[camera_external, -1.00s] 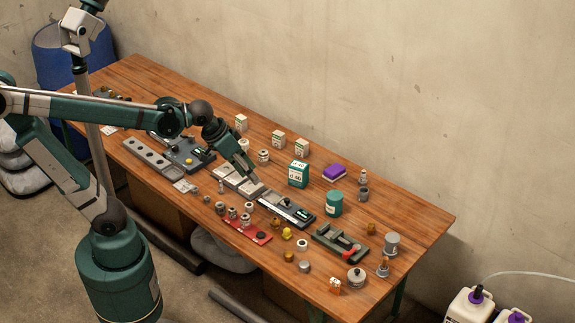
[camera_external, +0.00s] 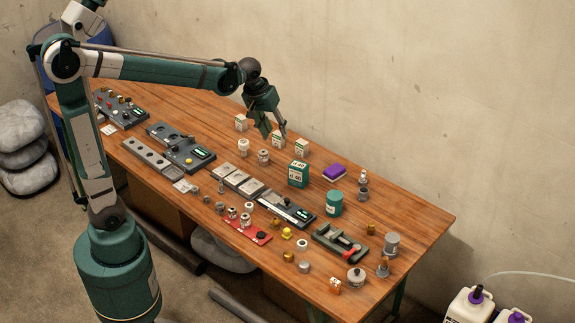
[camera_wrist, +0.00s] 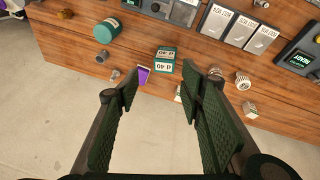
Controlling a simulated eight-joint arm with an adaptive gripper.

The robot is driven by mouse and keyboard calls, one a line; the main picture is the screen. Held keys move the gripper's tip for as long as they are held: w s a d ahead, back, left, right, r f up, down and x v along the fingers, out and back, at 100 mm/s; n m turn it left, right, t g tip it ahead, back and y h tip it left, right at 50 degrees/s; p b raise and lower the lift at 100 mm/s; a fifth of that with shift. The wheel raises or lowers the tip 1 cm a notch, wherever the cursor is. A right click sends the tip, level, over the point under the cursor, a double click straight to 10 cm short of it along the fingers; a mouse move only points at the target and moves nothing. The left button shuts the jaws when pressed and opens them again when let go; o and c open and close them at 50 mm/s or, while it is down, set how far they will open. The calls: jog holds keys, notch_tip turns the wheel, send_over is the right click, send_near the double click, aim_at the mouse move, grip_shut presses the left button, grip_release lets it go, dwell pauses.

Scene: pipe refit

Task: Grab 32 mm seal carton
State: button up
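Three small white-and-green cartons stand along the back of the bench: a left one (camera_external: 241,123), a middle one (camera_external: 278,141) and a right one (camera_external: 302,148). Their size marks are too small to read, so I cannot tell which is 32 mm. My gripper (camera_external: 274,131) is above the back edge, its fingers pointing down at the middle carton and partly overlapping it in the external view. In the wrist view my gripper (camera_wrist: 158,84) is open and empty. A pale sliver of a carton (camera_wrist: 178,94) shows beside the right finger; the finger hides other cartons.
A larger green-and-white box marked 40 (camera_external: 298,174) stands in front of the right carton, with a purple-topped block (camera_external: 335,172) and a green cylinder (camera_external: 334,203) to its right. Two pale fittings (camera_external: 263,156) (camera_external: 243,147) stand left of the middle carton. The wall is close behind.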

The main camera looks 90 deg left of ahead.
jog(key=w+a+f+n+g+p, duration=0.1)
jog(key=a+f+n, duration=0.25)
jog(key=a, duration=1.05)
jog(key=n+g+h+p, duration=0.2)
jog(key=n+p, duration=0.1)
jog(key=n, duration=0.7)
send_over(241, 117)
jog(key=f, duration=1.7)
jog(key=shift+w+d+f, duration=0.25)
jog(key=shift+f, duration=0.05)
jog(key=shift+s+a+f, duration=0.25)
jog(key=shift+s, duration=0.05)
jog(key=shift+f, duration=1.3)
